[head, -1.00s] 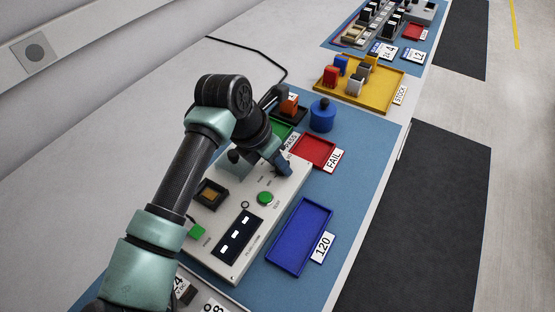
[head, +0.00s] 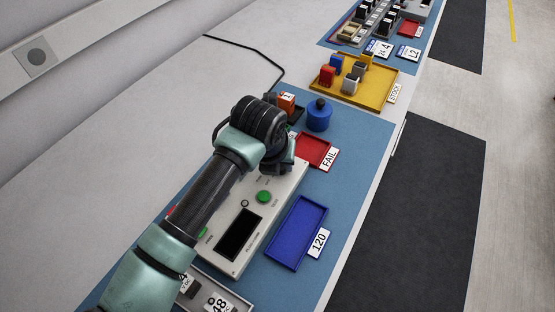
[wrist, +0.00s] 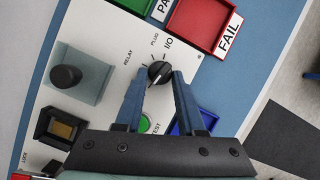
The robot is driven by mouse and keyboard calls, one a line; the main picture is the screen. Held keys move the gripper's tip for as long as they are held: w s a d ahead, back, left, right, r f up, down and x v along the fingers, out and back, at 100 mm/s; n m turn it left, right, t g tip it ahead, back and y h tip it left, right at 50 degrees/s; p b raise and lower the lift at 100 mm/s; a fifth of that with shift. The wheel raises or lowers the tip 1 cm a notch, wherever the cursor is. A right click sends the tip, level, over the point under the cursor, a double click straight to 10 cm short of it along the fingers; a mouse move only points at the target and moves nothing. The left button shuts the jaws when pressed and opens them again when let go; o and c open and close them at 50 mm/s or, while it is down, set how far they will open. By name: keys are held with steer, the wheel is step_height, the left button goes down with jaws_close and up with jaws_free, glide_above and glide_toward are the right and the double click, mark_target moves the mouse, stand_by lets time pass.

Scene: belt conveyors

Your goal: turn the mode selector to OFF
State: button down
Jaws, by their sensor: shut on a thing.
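The mode selector is a round black knob (wrist: 159,72) on the light grey test panel (wrist: 105,45). Labels RELAY, PLUG and I/O are printed around it; I cannot read an OFF label. In the wrist view the two blue fingers of my gripper (wrist: 159,77) are closed on the knob from both sides. A white line shows on the knob, but its exact setting is hard to tell. In the head view my arm hides the knob and fingertips. The panel's display (head: 238,232) is dark.
The green TEST button (head: 264,196) lies close to the knob. A black post (wrist: 66,76) and a square socket (wrist: 61,129) stand on the panel. The red FAIL tray (head: 316,150) and blue 120 tray (head: 297,232) lie beside it.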

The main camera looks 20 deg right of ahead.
steer(key=shift+n, duration=0.4)
steer(key=c, duration=0.5)
jaws_free()
steer(key=v, duration=1.3)
steer(key=shift+d, duration=0.2)
